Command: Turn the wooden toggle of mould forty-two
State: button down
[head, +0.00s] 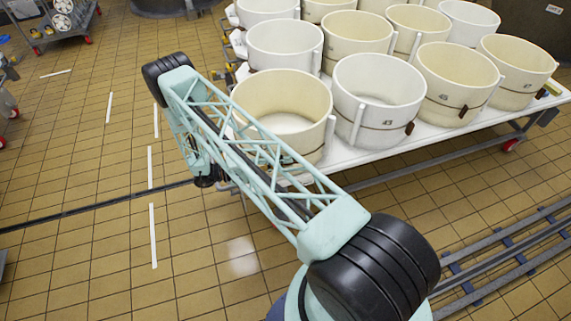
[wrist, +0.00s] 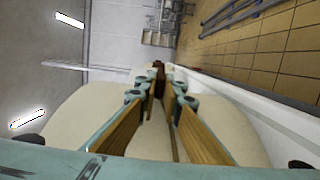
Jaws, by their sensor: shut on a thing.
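In the wrist view my gripper (wrist: 159,88) is shut on a small dark brown wooden toggle (wrist: 157,67) at its fingertips. A cream mould wall (wrist: 215,125) spreads below and beside the fingers. In the head view the nearest cream mould (head: 282,88) stands at the front left of the white table, partly behind my arm. Its number cannot be read, so I cannot tell from the label that it is forty-two. My gripper and the held toggle are hidden behind my arm there.
More moulds with straps and toggles stand close together on the white table (head: 345,158), including a white one (head: 380,80) just right of the nearest. Rails (head: 500,258) run along the floor at the lower right. Tiled floor at the left is open, with a trolley (head: 55,22) beyond.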

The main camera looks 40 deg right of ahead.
dwell(0.4)
jog(key=c, duration=2.8)
grip_release()
jog(key=shift+w+a, duration=0.1)
jog(key=v, duration=1.1)
jog(key=shift+w+a+f, duration=0.15)
jog(key=shift+w+a, duration=0.05)
jog(key=shift+a, duration=0.15)
